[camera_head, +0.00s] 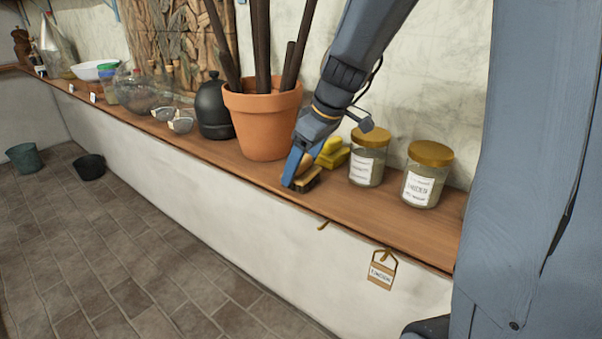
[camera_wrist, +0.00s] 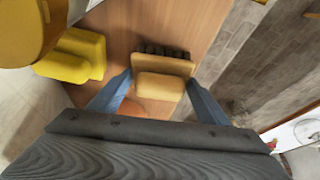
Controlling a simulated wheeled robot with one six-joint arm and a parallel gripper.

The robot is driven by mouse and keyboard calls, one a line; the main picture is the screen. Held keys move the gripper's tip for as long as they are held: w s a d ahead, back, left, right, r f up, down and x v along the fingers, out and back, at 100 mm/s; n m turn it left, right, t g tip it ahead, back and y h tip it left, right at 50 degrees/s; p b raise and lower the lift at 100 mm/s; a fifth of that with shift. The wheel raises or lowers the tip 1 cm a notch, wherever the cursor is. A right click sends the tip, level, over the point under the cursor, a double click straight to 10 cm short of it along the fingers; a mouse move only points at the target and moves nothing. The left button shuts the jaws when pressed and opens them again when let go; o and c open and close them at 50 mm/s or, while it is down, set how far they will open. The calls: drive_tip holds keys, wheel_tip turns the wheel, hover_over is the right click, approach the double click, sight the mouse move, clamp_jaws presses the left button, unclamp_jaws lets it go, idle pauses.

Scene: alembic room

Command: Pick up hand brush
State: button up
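The hand brush (camera_head: 308,182) lies on the wooden shelf near its front edge, partly hidden by my gripper in the head view. In the wrist view the brush (camera_wrist: 160,87) shows a tan wooden body with dark bristles along its far side. My gripper (camera_wrist: 161,80) is low over the shelf, with one blue finger on each side of the brush. The fingers are wide apart, and small gaps show beside the raised tan grip. I cannot tell whether the fingertips touch the brush body. My gripper (camera_head: 291,184) reaches down from above in the head view.
Yellow blocks (camera_head: 332,153) lie just behind the brush. Two gold-lidded jars (camera_head: 367,165) (camera_head: 424,186) stand to the right. A terracotta pot (camera_head: 262,125) with dark poles stands close on the left. The shelf edge drops to a tiled floor (camera_head: 150,270).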

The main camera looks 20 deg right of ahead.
drive_tip(key=c, duration=0.5)
wheel_tip(320, 180, up, 10)
drive_tip(key=shift+r+b, duration=0.1)
drive_tip(key=shift+b, duration=0.85)
drive_tip(key=o, duration=0.4)
drive_tip(key=shift+c, duration=1.4)
